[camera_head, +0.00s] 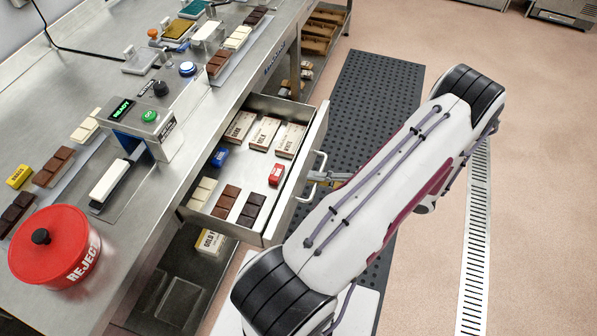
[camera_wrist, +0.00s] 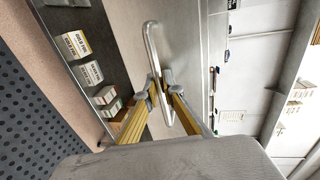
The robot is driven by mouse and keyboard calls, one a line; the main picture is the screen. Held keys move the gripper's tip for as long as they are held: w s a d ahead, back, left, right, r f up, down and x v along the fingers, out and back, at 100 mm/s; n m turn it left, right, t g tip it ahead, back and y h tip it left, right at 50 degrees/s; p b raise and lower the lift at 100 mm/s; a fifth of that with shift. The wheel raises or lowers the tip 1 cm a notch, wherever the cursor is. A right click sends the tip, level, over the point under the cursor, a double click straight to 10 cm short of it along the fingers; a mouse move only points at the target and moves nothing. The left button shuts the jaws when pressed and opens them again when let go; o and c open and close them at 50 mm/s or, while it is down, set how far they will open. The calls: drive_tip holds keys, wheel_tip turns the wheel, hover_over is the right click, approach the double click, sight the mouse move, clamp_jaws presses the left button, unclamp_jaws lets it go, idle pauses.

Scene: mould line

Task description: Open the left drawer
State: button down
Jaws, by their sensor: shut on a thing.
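The drawer (camera_head: 233,230) is a steel drawer under the bench and stands pulled out. Inside it lie several chocolate bars and labelled boxes, a blue block and a red block. Its bar handle (camera_head: 317,172) is on the outer front face; the handle also shows in the wrist view (camera_wrist: 151,45). My gripper (camera_head: 322,177) is at the handle, mostly hidden behind my arm in the head view. In the wrist view my gripper (camera_wrist: 161,84) has its yellow fingers shut on the handle bar.
The steel bench (camera_head: 227,88) carries a red reject pot (camera_head: 57,262), a control box with a green button (camera_head: 147,122) and several chocolate bars. A dark perforated mat (camera_head: 380,85) lies on the floor beside the drawer. Open floor extends to the right, with a drain grate (camera_head: 474,240).

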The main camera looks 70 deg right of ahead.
drive_tip(key=shift+f+v, duration=0.2)
drive_tip(key=shift+v, duration=0.9)
drive_tip(key=shift+f+v, duration=0.25)
drive_tip(key=shift+v, duration=0.8)
drive_tip(key=shift+s, duration=0.1)
drive_tip(key=c, duration=2.2)
unclamp_jaws()
drive_tip(key=shift+s, duration=0.1)
drive_tip(key=shift+v, duration=5.9)
